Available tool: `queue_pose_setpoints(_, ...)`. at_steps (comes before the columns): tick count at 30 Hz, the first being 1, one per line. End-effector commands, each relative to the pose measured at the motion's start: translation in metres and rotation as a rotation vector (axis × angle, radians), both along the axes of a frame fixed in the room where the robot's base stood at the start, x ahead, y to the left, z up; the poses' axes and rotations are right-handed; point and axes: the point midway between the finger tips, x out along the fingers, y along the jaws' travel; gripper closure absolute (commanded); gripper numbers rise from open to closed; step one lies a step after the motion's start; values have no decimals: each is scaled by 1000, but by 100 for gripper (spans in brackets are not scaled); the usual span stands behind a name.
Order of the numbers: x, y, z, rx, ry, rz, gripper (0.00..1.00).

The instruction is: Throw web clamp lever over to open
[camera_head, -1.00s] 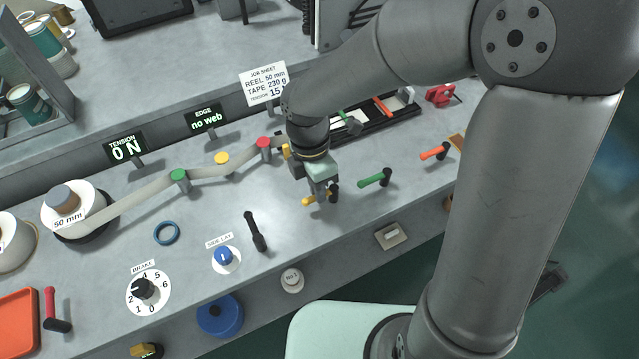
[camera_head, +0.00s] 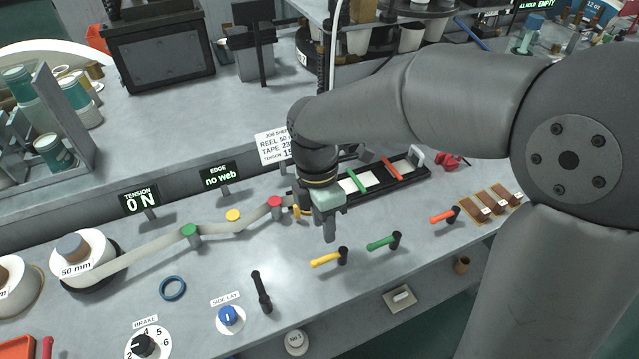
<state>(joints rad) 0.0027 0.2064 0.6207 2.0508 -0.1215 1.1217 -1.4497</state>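No lever in view carries a readable web clamp label. Several levers stand along the bench front: a black one (camera_head: 262,291), a yellow one (camera_head: 328,259), a green one (camera_head: 383,242) and an orange one (camera_head: 444,216). A small yellow part (camera_head: 297,212) shows just left of my gripper, by the end of the pale web (camera_head: 150,252); my gripper partly hides that area. My gripper (camera_head: 330,234) points down above the bench, behind the yellow lever and apart from it in the picture. Its fingers look close together, but the gap cannot be made out. I see nothing held.
The web runs from a white reel (camera_head: 84,256) past green (camera_head: 190,231), yellow (camera_head: 233,215) and red (camera_head: 275,203) posts. Behind my gripper lies a black track (camera_head: 415,176) with green and red bars. A blue ring (camera_head: 173,288) and blue knob (camera_head: 229,314) are in front.

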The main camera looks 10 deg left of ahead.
Motion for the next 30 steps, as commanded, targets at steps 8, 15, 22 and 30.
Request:
queue_pose_setpoints(8,11,7,63,3,-3,1,65)
queue_pose_setpoints(15,15,10,89,1,-1,1,65)
queue_pose_setpoints(22,15,10,92,0,0,1,65)
queue_pose_setpoints(30,15,10,92,0,0,1,65)
